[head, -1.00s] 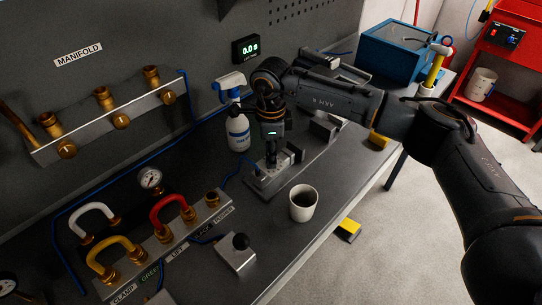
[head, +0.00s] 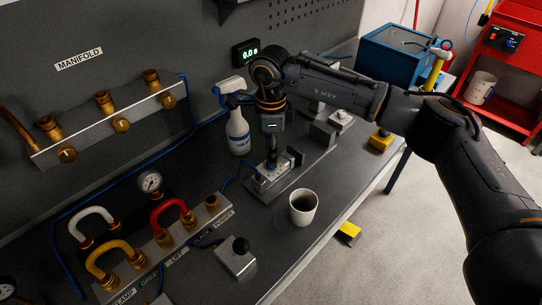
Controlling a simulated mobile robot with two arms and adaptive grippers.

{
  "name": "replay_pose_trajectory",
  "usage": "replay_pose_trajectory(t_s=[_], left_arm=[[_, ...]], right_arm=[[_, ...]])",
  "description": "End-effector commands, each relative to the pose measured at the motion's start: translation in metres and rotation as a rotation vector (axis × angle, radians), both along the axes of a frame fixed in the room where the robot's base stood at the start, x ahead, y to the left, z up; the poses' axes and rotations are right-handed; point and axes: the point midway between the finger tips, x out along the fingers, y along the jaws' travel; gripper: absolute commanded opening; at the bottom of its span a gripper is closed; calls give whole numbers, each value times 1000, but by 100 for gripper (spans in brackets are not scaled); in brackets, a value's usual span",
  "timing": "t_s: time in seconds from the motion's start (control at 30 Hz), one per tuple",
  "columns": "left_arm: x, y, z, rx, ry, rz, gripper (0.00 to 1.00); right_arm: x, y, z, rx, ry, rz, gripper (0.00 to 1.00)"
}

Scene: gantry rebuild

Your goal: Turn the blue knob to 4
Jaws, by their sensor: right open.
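I cannot clearly make out a blue knob. A dark box (head: 502,38) on the red cart at the far right carries a small red spot and a small blue spot, too small to read as a knob or a number. My right gripper (head: 271,162) points straight down over a metal fixture (head: 266,186) on the bench. Its narrow fingers are open, with their tips close to the fixture's top; I cannot tell whether they touch it. My left gripper is out of view.
A white cup (head: 303,206) stands in front of the fixture, and a spray bottle (head: 238,132) behind it. A block with a black ball lever (head: 237,258) and hose couplings sit to the left. A blue box (head: 392,52) stands at the back right.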

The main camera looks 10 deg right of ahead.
Motion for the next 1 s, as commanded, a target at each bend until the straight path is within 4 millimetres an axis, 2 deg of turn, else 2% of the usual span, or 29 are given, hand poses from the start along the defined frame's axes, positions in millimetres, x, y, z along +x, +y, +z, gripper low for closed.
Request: replay_pose_trajectory(t_s=[0.03,0.2,0.4,0.6,1.0], left_arm=[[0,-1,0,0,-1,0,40],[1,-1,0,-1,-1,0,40],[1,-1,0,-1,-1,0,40],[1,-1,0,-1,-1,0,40],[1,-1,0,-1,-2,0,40]], right_arm=[[1,0,13,0,-4,0,48],[1,0,49,0,-4,-1,48],[1,0,78,0,-2,0,48],[0,0,87,-1,1,0,48],[0,0,87,-1,1,0,48]])
